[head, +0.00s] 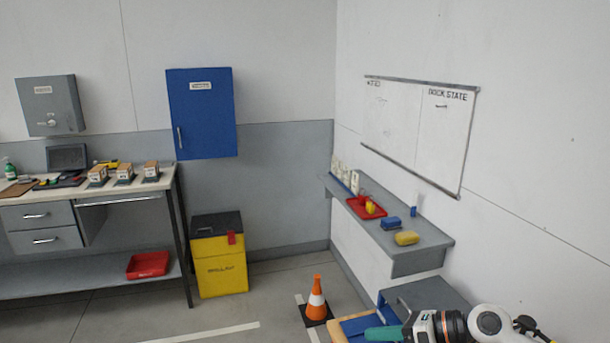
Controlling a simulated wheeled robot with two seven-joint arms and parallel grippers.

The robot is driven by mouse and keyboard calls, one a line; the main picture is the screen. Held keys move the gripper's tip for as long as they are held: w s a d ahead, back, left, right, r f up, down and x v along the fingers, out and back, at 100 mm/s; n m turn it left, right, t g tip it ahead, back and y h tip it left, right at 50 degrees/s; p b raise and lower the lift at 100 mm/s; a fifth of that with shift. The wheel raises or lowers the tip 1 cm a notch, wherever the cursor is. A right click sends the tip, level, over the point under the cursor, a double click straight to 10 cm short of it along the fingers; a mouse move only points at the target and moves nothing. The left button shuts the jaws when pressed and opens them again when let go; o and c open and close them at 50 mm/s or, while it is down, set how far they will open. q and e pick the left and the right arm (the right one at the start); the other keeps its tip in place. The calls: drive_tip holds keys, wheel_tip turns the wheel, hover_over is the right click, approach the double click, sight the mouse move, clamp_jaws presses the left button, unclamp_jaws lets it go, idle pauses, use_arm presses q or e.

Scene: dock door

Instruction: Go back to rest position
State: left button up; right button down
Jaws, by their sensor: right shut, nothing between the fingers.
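My right gripper (376,334) is at the bottom edge, right of the middle. Its teal fingers are together and empty, pointing left, and its white and dark wrist reaches in from the right. The fingers show in front of a low surface with a blue panel (356,324); I cannot tell whether they touch it. My left gripper is out of the picture.
A grey box-like unit (425,293) stands just behind my right gripper. Above it, a wall shelf (418,259) holds a red tray (355,206) and sponges. An orange cone (316,300) and a yellow bin (219,268) stand left. A workbench (90,197) is far left.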

drive_tip(key=s+a+r+m+t+y, duration=0.1)
drive_tip(key=a+r+m+t+y, duration=0.25)
drive_tip(key=r+m+t, duration=0.65)
drive_tip(key=s+d+f+m+h, duration=0.45)
drive_tip(key=f+m+h, duration=0.35)
drive_tip(key=m, duration=0.5)
drive_tip(key=s+d+f+m+h, duration=0.3)
drive_tip(key=d+f+m+h, duration=0.45)
drive_tip(key=m, duration=0.55)
drive_tip(key=s+a+f+m+g, duration=0.1)
drive_tip(key=s+f+m+g, duration=0.1)
drive_tip(key=s+f+g, duration=0.35)
drive_tip(key=s+f+m+g, duration=0.2)
drive_tip(key=s, duration=0.6)
drive_tip(key=s+a+f+m+g, duration=0.1)
drive_tip(key=s+f+m+g, duration=0.1)
drive_tip(key=s+f+g, duration=0.35)
wheel_tip(320, 180, down, 29)
drive_tip(key=s+b, duration=0.3)
drive_tip(key=b, duration=0.1)
drive_tip(key=s+d+f+b, duration=0.2)
drive_tip(key=s+f, duration=1.4)
drive_tip(key=f, duration=0.2)
drive_tip(key=shift+d+g+b, duration=0.3)
drive_tip(key=shift+d+g, duration=0.05)
drive_tip(key=shift+g, duration=0.05)
